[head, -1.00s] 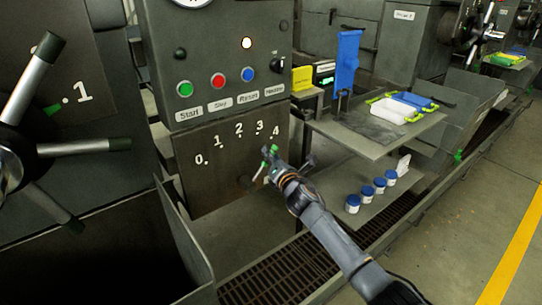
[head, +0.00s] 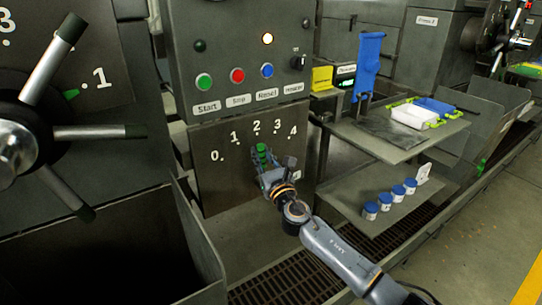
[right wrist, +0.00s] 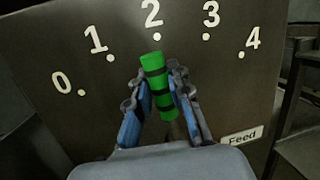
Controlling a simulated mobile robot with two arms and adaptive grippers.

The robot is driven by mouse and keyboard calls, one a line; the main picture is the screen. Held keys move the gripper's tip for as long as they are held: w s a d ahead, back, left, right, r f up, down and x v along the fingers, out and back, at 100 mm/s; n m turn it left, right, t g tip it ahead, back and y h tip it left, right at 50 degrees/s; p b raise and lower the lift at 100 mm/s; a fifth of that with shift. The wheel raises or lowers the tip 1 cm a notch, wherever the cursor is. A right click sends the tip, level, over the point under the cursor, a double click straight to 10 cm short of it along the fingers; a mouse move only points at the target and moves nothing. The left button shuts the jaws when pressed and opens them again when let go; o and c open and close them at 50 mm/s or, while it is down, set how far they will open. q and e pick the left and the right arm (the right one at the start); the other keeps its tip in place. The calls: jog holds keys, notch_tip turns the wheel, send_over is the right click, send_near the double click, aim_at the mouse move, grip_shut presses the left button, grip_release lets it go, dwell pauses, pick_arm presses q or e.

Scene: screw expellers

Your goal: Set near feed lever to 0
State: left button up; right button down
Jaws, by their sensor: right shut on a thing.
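The near feed lever has a green banded handle (head: 262,154), which also shows in the right wrist view (right wrist: 157,85). It stands in front of a dark dial plate (head: 213,190) marked 0 to 4. In the right wrist view the handle's top is just below the 2 mark, and the 0 (right wrist: 61,82) is to its left. My right gripper (head: 264,170) is shut around the handle, with a finger on each side in the right wrist view (right wrist: 158,100). The lever's pivot is hidden behind the gripper. My left gripper is not in view.
A control panel with green, red and blue buttons (head: 237,75) is above the dial. A spoked handwheel (head: 20,145) stands at the left. At the right are a shelf with a white tray (head: 413,117) and a lower shelf with several blue-capped jars (head: 384,202).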

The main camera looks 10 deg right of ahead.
jog(key=a+n, duration=0.1)
jog(key=s+a+f+n+y, duration=0.1)
jog(key=n, duration=0.1)
jog(key=a+n+b, duration=0.1)
jog(key=shift+s+a+f+n, duration=0.2)
jog(key=shift+a+n, duration=0.1)
jog(key=shift+n, duration=0.1)
jog(key=shift+s+a+f+n+y+b, duration=0.25)
jog(key=shift+a+f+n+y, duration=0.25)
jog(key=shift+n, duration=0.35)
jog(key=shift+s+a+f+n+y+b, duration=0.15)
jog(key=shift+a+f+n+y+b, duration=0.15)
jog(key=shift+a+n, duration=0.45)
jog(key=shift+s+a+f+n+y+b, duration=0.2)
jog(key=shift+a+f+n+y, duration=0.25)
jog(key=shift+n, duration=0.55)
jog(key=c, duration=1.2)
grip_release()
jog(key=shift+r, duration=0.15)
jog(key=shift+s+d, duration=0.15)
jog(key=shift+s, duration=0.05)
jog(key=v, duration=1.1)
jog(key=shift+s, duration=0.25)
jog(key=shift+d, duration=0.1)
